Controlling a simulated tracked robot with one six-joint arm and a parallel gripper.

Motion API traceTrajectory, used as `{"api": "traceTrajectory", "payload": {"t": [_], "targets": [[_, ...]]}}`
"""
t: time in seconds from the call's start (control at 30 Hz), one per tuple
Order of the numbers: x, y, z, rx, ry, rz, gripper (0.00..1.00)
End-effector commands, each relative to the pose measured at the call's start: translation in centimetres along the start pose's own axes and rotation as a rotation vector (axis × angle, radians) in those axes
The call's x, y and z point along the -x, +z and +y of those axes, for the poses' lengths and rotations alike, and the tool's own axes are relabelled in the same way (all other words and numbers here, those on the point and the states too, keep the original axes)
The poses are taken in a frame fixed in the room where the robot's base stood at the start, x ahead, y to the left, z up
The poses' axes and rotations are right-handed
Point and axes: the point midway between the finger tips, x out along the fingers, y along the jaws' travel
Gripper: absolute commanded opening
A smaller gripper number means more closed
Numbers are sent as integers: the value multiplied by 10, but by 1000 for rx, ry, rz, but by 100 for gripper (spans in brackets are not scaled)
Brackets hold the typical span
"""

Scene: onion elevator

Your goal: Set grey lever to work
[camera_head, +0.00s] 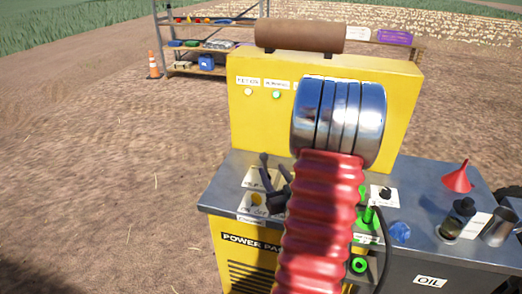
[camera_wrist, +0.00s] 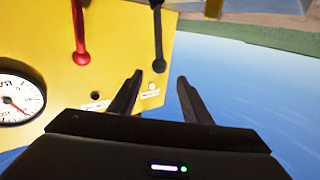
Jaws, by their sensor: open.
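In the wrist view, a dark grey lever (camera_wrist: 158,42) hangs down the yellow panel (camera_wrist: 118,55), with its rounded knob at the lower end. My gripper (camera_wrist: 160,76) is open and empty, one dark finger on each side of the knob in the picture. The fingertips appear just below the knob; I cannot tell how far in front of it they are. A red lever (camera_wrist: 80,30) hangs to the left, outside the fingers. In the head view my red-sleeved arm covers part of the yellow machine (camera_head: 250,120), and I cannot make out the grey lever there.
A round gauge (camera_wrist: 15,100) sits at the left of the panel in the wrist view. In the head view, dark levers (camera_head: 266,175) stand on the grey bench, with a red funnel (camera_head: 458,178) at right. A shelf (camera_head: 185,55) and orange cone (camera_head: 153,66) stand behind.

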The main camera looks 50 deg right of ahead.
Motion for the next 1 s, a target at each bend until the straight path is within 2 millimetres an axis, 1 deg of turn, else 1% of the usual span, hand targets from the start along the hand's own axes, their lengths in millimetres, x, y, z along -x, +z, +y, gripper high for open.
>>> {"api": "traceTrajectory", "payload": {"t": [0.17,0.8,0.9,1.0], "targets": [[-14,1,-1,1,-2,-1,44],[-110,0,0,1,-1,1,44],[-123,0,0,0,-1,-1,44],[-131,0,0,0,0,0,44]]}}
